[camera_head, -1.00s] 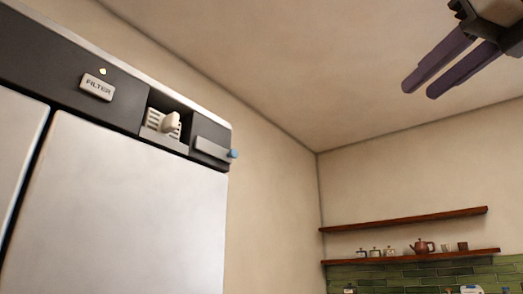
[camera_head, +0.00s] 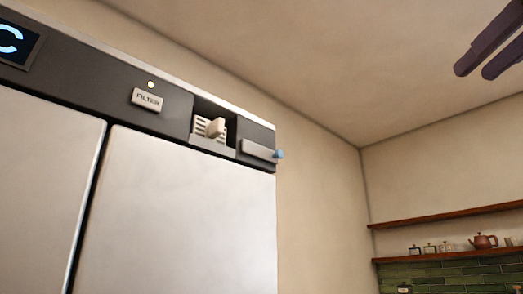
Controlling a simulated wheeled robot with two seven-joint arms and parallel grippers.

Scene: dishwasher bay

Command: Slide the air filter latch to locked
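The air filter (camera_head: 202,126) shows as a pale slatted piece with a cream knob (camera_head: 217,128) in a dark recess near the top right of the tall steel appliance. Right of it is a grey sliding latch (camera_head: 258,150) with a blue tip (camera_head: 279,154) that sticks out past the panel's right edge. My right gripper (camera_head: 474,70) is at the top right, with two dark fingers apart and nothing between them. It is well away from the latch. My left gripper is not in view.
A "FILTER" label (camera_head: 147,99) with a small lit lamp (camera_head: 151,84) is left of the recess. A display (camera_head: 14,42) is at the far left. Wall shelves (camera_head: 450,214) with a teapot (camera_head: 484,241) and jars are at the lower right. Open space lies between the gripper and appliance.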

